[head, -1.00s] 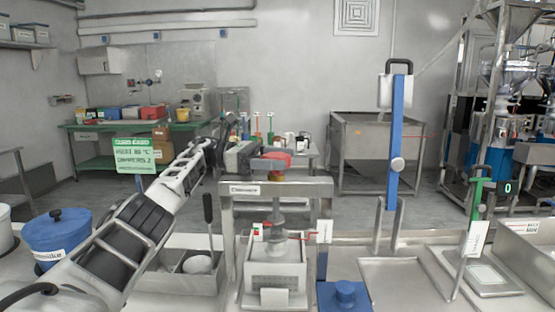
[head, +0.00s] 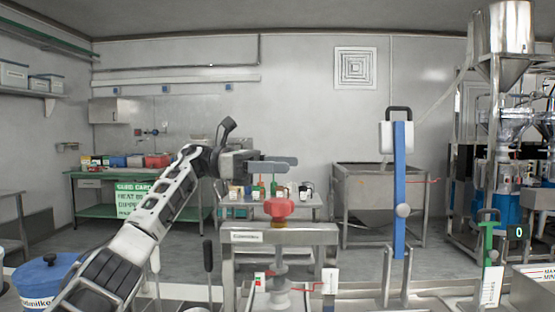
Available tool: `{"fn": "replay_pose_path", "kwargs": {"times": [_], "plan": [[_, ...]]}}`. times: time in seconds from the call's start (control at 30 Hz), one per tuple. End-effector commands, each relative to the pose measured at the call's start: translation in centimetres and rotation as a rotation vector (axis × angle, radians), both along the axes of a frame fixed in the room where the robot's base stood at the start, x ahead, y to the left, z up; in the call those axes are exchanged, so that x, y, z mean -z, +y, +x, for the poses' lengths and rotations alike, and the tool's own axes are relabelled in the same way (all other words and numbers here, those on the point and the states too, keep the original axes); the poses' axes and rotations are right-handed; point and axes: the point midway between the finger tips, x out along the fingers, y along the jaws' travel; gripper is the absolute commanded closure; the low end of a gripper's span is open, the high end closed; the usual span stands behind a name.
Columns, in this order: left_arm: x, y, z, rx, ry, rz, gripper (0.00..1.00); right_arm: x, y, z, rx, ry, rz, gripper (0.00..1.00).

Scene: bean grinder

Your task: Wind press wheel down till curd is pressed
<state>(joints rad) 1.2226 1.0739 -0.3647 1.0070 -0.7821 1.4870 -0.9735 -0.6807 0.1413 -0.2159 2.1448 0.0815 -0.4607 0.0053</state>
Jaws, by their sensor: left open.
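The red press wheel (head: 279,208) sits on top of the steel press frame (head: 310,236). Below the crossbar, the screw and press plate (head: 280,291) show at the bottom edge of the picture. The curd and most of the mould box are cut off, so I cannot see how far the curd is pressed. My left gripper (head: 280,164) is open and empty above the wheel, with a visible gap between its fingers and the wheel. My right gripper is not in view.
A blue lidded pot (head: 48,280) stands at the lower left. A blue upright bar (head: 399,190) with a black handle stands right of the press. A green-handled post (head: 487,240) is further right. The air above the wheel is clear apart from my gripper.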

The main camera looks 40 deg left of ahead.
Motion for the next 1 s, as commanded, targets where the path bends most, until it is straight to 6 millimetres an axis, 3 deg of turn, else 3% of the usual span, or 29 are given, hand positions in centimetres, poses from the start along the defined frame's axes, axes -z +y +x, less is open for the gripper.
{"fn": "replay_pose_path", "kwargs": {"times": [0.03,0.4,1.0], "plan": [[0.4,-0.6,-0.7,0.000,0.003,0.005,0.20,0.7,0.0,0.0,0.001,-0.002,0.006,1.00],[-2.7,-4.6,-5.4,0.000,0.004,0.003,0.20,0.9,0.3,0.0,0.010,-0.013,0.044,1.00],[-4.1,-5.3,-6.3,0.000,0.004,0.000,0.20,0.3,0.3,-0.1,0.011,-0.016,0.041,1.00]]}}
